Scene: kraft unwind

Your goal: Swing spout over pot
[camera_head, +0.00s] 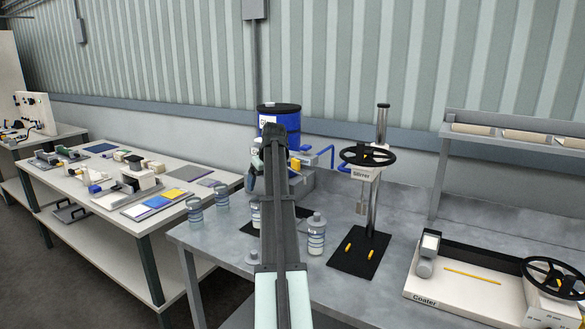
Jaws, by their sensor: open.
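The blue spout (326,153) is a thin bent pipe. It reaches right from a grey fitting by the blue drum (280,112), and its outer end is near the stirrer (365,172). A clear container (256,214) stands partly hidden behind my arm, on a dark mat; I cannot tell whether it is the pot. My gripper (251,176) is at the end of my arm, in front of the drum and left of the spout. It is open, apart from the spout in the picture, and largely hidden by my arm.
A clear bottle (316,235) stands right of my arm, near the stirrer's black base (360,255). More clear jars (222,195) stand left. The coater (480,280) fills the bench's right front. A side table (110,185) with many items stands left.

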